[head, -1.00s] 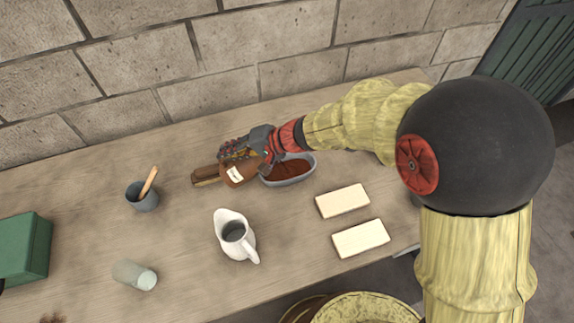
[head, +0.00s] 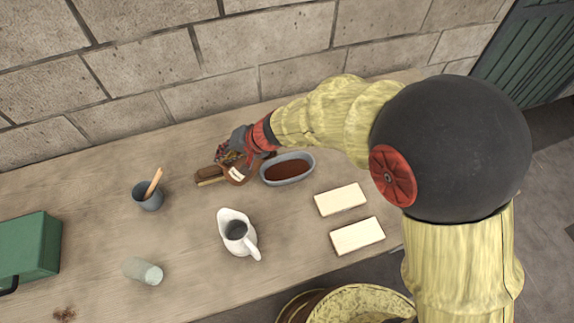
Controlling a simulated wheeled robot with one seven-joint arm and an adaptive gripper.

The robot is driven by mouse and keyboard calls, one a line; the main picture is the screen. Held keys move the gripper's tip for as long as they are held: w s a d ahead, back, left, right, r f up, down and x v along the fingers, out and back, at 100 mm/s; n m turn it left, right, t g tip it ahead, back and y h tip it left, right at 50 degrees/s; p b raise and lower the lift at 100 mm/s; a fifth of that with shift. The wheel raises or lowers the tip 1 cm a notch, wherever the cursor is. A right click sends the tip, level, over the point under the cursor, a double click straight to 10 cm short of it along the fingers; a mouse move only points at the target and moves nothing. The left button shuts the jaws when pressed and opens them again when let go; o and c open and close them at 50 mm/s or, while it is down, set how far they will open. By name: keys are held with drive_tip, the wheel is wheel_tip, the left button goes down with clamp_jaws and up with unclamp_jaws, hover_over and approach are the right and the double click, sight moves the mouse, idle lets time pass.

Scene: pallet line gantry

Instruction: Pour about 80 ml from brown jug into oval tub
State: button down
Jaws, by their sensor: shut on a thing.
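The brown jug (head: 237,178), with a white label, is in my gripper (head: 234,157) to the left of the oval tub. My gripper is shut on it and hides much of its upper part. I cannot tell its exact tilt or whether it touches the table. The grey oval tub (head: 289,183) stands on the table to the right of the jug, with reddish-brown contents spread across its inside. No stream between jug and tub shows.
A brown brush-like block (head: 209,176) lies just left of the jug. A white pitcher (head: 229,220), a dark cup (head: 147,200) with a wooden stick, a glass (head: 143,271), a green box (head: 30,247) and two pale blocks (head: 341,199) (head: 357,236) stand around. The wall is behind.

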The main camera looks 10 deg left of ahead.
drive_tip(key=shift+a+r+p, duration=0.1)
drive_tip(key=shift+r+p, duration=0.15)
drive_tip(key=shift+p, duration=0.2)
drive_tip(key=shift+s+a+r+h+p, duration=0.15)
drive_tip(key=shift+a+r+h+p, duration=0.2)
drive_tip(key=shift+p, duration=0.5)
drive_tip(key=h+p, duration=0.1)
drive_tip(key=p, duration=0.1)
drive_tip(key=a+f+t+p, duration=0.1)
drive_tip(key=p, duration=0.2)
drive_tip(key=shift+s+a+f+n+h, duration=0.1)
drive_tip(key=shift+s+a+n+h, duration=0.05)
drive_tip(key=shift+s+n+h, duration=0.2)
drive_tip(key=shift+s+a+p, duration=0.1)
drive_tip(key=shift+p, duration=0.8)
drive_tip(key=shift+s+a+h+p, duration=0.15)
drive_tip(key=shift+h+p, duration=0.15)
drive_tip(key=shift+p, duration=0.5)
drive_tip(key=a+h+p, duration=0.1)
drive_tip(key=p, duration=0.7)
drive_tip(key=shift+s+t, duration=0.1)
drive_tip(key=shift+t, duration=0.3)
drive_tip(key=h+p, duration=0.1)
drive_tip(key=p, duration=0.6)
drive_tip(key=shift+a+n, duration=0.25)
drive_tip(key=shift+a, duration=0.05)
drive_tip(key=p, duration=0.4)
drive_tip(key=shift+s+t, duration=0.2)
drive_tip(key=shift+t, duration=0.1)
